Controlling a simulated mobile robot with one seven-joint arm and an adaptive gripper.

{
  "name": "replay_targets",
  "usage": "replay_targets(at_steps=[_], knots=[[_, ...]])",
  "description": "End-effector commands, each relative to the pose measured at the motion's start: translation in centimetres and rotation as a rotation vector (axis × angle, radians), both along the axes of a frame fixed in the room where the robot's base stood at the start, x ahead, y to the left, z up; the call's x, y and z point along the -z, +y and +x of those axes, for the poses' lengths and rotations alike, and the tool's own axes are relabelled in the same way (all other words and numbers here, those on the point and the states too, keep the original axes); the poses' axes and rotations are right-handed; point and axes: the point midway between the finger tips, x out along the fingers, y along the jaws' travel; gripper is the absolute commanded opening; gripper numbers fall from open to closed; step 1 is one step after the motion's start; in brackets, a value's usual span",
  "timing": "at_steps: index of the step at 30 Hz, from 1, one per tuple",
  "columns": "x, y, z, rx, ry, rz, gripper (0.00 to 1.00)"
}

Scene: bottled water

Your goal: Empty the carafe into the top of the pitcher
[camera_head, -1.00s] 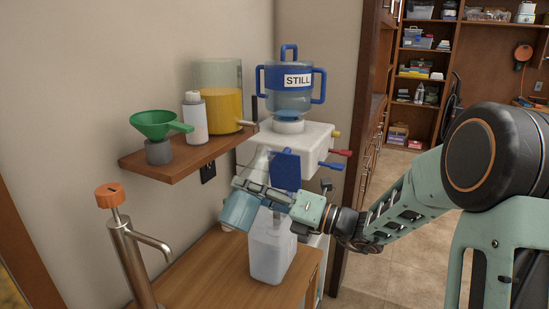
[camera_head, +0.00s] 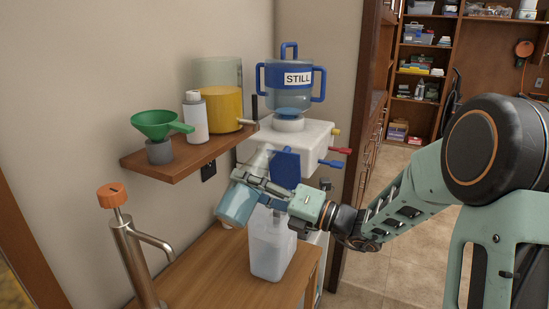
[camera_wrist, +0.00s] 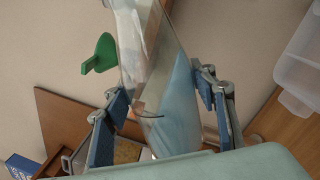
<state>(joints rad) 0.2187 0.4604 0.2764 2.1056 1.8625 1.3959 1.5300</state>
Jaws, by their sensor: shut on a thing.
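The clear carafe (camera_head: 238,201) is in my gripper (camera_head: 262,186), tilted with its neck up and to the right. Bluish liquid shows in its lower part. In the wrist view the carafe (camera_wrist: 150,60) lies between the two blue-padded fingers of my gripper (camera_wrist: 163,110), which are shut on it. The translucent white pitcher (camera_head: 270,250) stands upright on the wooden counter, below and slightly right of the gripper. Its top is partly hidden by my gripper, and its contents are hard to make out. In the wrist view the pitcher (camera_wrist: 303,60) shows at the right edge.
A wooden shelf (camera_head: 180,163) holds a green funnel (camera_head: 155,122), a white bottle (camera_head: 195,118) and a yellow-filled container (camera_head: 226,108). A white dispenser (camera_head: 308,140) with a blue STILL jug (camera_head: 290,95) stands behind. A metal tap (camera_head: 130,245) rises front left.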

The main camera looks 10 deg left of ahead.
Motion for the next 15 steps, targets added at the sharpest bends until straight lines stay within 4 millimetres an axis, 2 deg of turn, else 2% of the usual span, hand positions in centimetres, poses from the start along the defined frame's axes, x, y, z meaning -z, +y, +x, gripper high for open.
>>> replay_targets(at_steps=[15], knots=[[-0.99, 0.13, -0.26, -0.001, 0.063, 0.029, 0.06]])
